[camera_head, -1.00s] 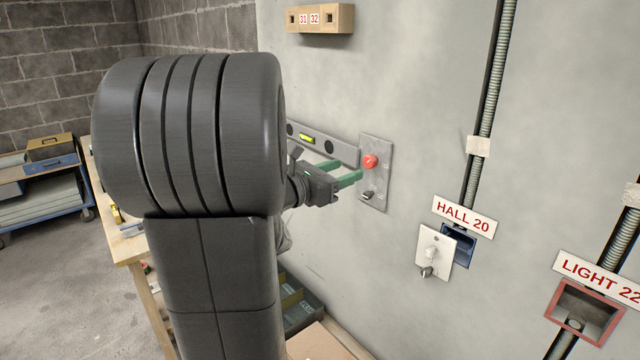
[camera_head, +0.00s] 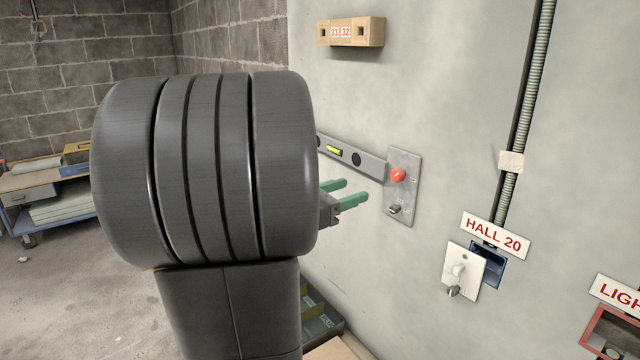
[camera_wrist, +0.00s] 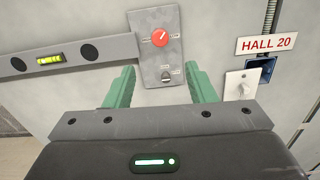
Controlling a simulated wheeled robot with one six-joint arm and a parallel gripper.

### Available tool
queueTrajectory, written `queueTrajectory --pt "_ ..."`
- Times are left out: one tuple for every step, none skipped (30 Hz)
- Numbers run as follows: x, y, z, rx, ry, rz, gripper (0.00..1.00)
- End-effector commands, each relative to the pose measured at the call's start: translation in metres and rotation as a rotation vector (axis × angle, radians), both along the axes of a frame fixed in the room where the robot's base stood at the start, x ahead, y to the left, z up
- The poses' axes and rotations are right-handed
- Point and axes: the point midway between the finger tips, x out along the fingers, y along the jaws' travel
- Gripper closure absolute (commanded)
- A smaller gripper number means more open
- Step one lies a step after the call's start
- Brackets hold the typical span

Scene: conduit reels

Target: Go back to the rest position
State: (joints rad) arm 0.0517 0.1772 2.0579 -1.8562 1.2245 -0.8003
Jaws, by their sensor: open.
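My gripper (camera_head: 347,193) is open, with two green fingers and nothing between them. In the head view it sticks out from behind my dark arm, apart from the wall. In the wrist view my gripper (camera_wrist: 160,85) points at the wall, its fingers on either side of the lower part of a grey metal plate. That plate (camera_head: 403,213) carries a red knob (camera_head: 398,175) and a small metal toggle (camera_head: 394,209) below it. The plate (camera_wrist: 150,40) also shows in the wrist view. Much of my wrist is hidden behind my arm.
A grey level (camera_head: 365,162) lies along the wall beside the plate. A white switch plate (camera_head: 459,258) hangs askew by a blue wall box (camera_head: 492,270) under the HALL 20 sign (camera_head: 496,237). A wooden block (camera_head: 372,30) is higher up. A cart (camera_head: 20,211) stands at far left.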

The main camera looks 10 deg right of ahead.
Motion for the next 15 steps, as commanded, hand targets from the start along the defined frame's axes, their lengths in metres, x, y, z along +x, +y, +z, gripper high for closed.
queueTrajectory --pt "0.001 -0.003 0.0 0.0 0.0 -0.002 0.5" --pt "0.001 -0.004 0.0 0.0 0.0 -0.003 0.5" --pt "0.003 -0.007 0.0 0.0 0.0 -0.004 0.5" --pt "0.004 -0.01 0.001 0.0 0.0 -0.004 0.5" --pt "0.005 -0.013 0.001 -0.001 0.0 -0.004 0.5" --pt "0.006 -0.017 0.001 0.0 0.0 -0.005 0.5" --pt "0.008 -0.021 0.001 0.001 -0.001 -0.005 0.5" --pt "0.009 -0.025 0.001 -0.001 0.0 -0.006 0.5" --pt "0.011 -0.03 0.001 0.0 0.001 -0.005 0.5" --pt "0.013 -0.034 0.001 0.001 0.001 -0.006 0.5" --pt "0.015 -0.038 0.001 0.0 0.001 -0.006 0.5" --pt "0.017 -0.043 0.001 0.0 0.0 -0.005 0.5" --pt "0.018 -0.047 0.001 0.001 -0.001 -0.006 0.5" --pt "0.02 -0.051 0.002 -0.001 0.0 -0.005 0.5" --pt "0.022 -0.057 0.001 0.0 0.001 -0.006 0.5"
